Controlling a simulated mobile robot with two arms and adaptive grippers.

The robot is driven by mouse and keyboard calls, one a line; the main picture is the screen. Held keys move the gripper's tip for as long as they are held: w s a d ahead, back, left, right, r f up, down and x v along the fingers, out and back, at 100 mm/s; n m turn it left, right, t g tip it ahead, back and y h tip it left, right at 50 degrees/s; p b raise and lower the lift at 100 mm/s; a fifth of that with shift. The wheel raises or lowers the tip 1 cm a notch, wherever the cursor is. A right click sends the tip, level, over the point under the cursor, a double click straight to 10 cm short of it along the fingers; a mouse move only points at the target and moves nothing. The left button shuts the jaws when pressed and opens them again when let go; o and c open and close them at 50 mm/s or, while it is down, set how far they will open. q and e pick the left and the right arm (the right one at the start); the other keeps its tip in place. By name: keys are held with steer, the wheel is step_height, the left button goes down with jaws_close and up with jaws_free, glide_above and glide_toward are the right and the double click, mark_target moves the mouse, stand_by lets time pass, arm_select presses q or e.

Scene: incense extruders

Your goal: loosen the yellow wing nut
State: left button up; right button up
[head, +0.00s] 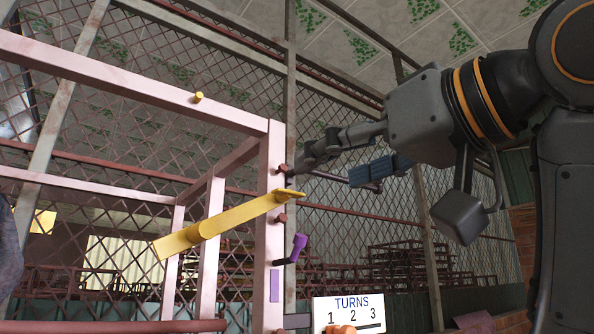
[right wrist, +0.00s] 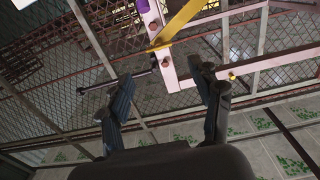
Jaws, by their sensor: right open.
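The yellow wing nut (head: 287,195) appears as a flat yellow piece at the pink upright post, at the upper end of a long, slanting yellow bar (head: 215,225). The same yellow piece shows at the post in the right wrist view (right wrist: 159,47). I cannot tell where nut and bar separate. My right gripper (head: 328,168) is open, just right of the post and slightly above the nut. Its fingers are spread in the right wrist view (right wrist: 165,76), with the post's end between them in the picture. No contact with the nut shows. My left gripper is out of view.
Brown knobs (head: 281,219) and a purple crank (head: 297,247) stick out from the pink post (head: 268,240). A thin dark rod (right wrist: 110,84) reaches sideways near the fingers. A "TURNS 1 2 3" sign (head: 349,304) stands below. Mesh fencing lies behind.

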mark_target(288, 194)
steer(key=p+x, duration=0.2)
steer(key=x, duration=0.5)
steer(key=shift+w+a, duration=0.1)
steer(key=shift+w, duration=0.1)
steer(key=shift+w+a+p, duration=0.25)
steer(key=shift+w+p, duration=0.05)
steer(key=shift+w+f, duration=0.1)
steer(key=shift+c, duration=0.7)
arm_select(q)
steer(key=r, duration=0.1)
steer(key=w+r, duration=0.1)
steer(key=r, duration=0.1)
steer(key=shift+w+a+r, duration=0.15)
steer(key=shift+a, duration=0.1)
arm_select(e)
steer(key=c, duration=1)
